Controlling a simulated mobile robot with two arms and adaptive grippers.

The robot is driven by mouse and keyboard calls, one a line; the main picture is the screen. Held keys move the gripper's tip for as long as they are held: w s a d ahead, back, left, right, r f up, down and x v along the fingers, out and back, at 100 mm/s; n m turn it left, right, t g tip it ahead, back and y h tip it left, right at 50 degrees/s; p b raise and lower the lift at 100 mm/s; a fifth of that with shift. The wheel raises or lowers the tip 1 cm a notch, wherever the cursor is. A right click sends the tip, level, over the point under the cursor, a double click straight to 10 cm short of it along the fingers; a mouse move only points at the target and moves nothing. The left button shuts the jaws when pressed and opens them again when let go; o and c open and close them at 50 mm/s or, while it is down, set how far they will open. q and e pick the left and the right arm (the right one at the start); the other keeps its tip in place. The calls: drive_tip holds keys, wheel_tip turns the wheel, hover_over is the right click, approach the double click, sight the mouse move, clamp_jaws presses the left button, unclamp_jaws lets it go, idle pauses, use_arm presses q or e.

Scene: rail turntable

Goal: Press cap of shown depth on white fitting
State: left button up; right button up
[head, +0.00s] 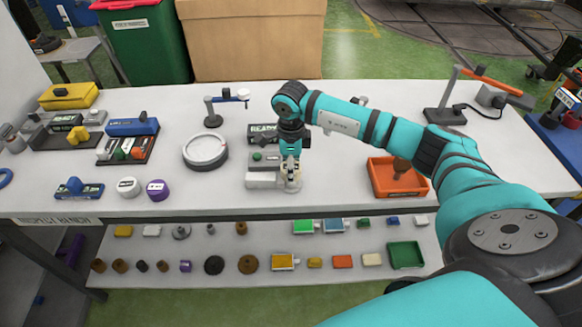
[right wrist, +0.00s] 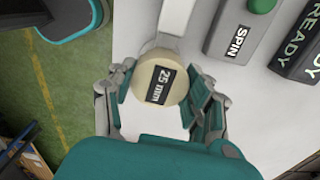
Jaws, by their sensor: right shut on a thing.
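My right gripper (head: 290,172) is shut on a cream round cap (right wrist: 160,85) labelled "25 mm". In the right wrist view the cap sits between the fingers of the gripper (right wrist: 162,98). In the head view it is just above or at a white fitting (head: 292,187) at the front of a grey-white fixture; I cannot tell whether they touch. A pale post-like part (right wrist: 163,42) shows behind the cap in the right wrist view. A white labelled cap (head: 128,186) and a purple labelled cap (head: 158,190) stand at the table's left. My left gripper is not in view.
A "SPIN" box with a green button (right wrist: 262,5) and a dark "READY" box (right wrist: 300,50) stand close by. An orange tray (head: 377,185) with a brown piece is to the right. A round white dish (head: 205,151) is to the left. A shelf below holds several parts.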

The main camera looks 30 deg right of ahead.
drive_tip(key=shift+f+b, duration=0.95)
drive_tip(key=shift+b, duration=0.1)
idle(1.7)
drive_tip(key=o, duration=0.9)
drive_tip(key=shift+r, duration=0.1)
wheel_tip(320, 180, up, 12)
drive_tip(key=shift+f, duration=0.1)
